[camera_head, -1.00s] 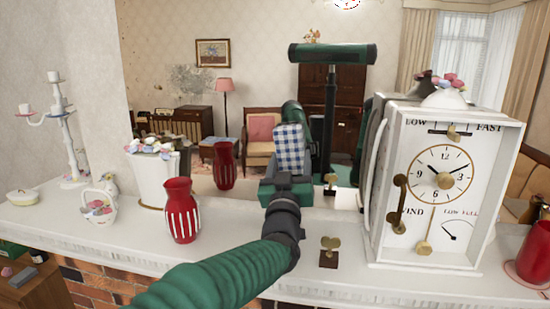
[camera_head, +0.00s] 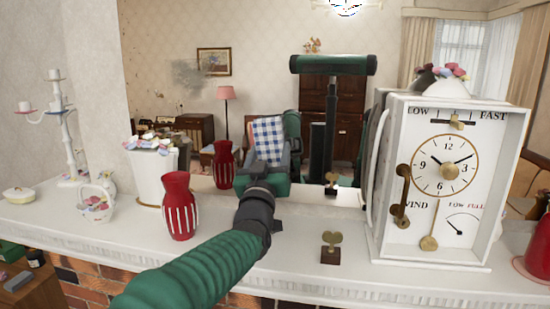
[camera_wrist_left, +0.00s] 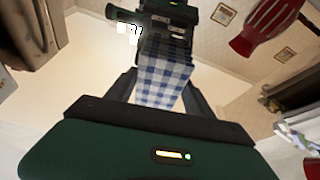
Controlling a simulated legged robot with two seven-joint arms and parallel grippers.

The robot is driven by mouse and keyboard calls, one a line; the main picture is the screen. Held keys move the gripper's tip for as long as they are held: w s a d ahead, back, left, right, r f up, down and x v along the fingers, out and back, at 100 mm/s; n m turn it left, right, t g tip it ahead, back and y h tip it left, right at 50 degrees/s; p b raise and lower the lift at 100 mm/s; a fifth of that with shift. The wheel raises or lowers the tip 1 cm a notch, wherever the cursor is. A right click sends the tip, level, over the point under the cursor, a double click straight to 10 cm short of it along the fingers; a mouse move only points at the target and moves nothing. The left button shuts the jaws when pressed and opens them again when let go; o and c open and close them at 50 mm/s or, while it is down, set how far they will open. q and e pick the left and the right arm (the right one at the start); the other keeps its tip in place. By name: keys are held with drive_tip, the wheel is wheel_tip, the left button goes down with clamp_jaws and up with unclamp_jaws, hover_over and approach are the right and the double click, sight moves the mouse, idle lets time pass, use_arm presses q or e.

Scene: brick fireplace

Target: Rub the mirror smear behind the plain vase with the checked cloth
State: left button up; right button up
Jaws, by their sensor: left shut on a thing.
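My left gripper (camera_head: 268,168) is shut on the blue-and-white checked cloth (camera_head: 268,133), which stands up from the jaws above the mantel. In the left wrist view the cloth (camera_wrist_left: 162,78) shows between the fingers, with my own reflection beyond it. The large mirror (camera_head: 265,60) stands behind the mantel; I cannot tell whether the cloth touches it. A grey smear (camera_head: 188,78) shows on the mirror, left of the cloth and above a white flower-filled container. A plain red vessel (camera_head: 536,252), possibly the plain vase, is cut off at the right edge. My right gripper is out of view.
A red vase with white stripes (camera_head: 180,212) stands left of my forearm, close to the white flower container (camera_head: 153,178). A white clock (camera_head: 445,190) and a small brass heart ornament (camera_head: 331,246) stand to the right.

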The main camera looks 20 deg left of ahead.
use_arm(q)
drive_tip(key=shift+s+a+f, duration=0.1)
drive_tip(key=shift+a, duration=0.45)
drive_tip(key=shift+s+a+f+b, duration=0.1)
drive_tip(key=shift+s+a+b, duration=0.1)
drive_tip(key=shift+a+b, duration=0.7)
drive_tip(key=a+b, duration=0.2)
drive_tip(key=shift+s+a, duration=0.5)
drive_tip(key=shift+a, duration=0.55)
drive_tip(key=s+b, duration=0.2)
drive_tip(key=s, duration=0.1)
drive_tip(key=s+d+b, duration=0.1)
drive_tip(key=s+b, duration=0.1)
drive_tip(key=shift+s+d, duration=0.2)
drive_tip(key=shift+s, duration=0.2)
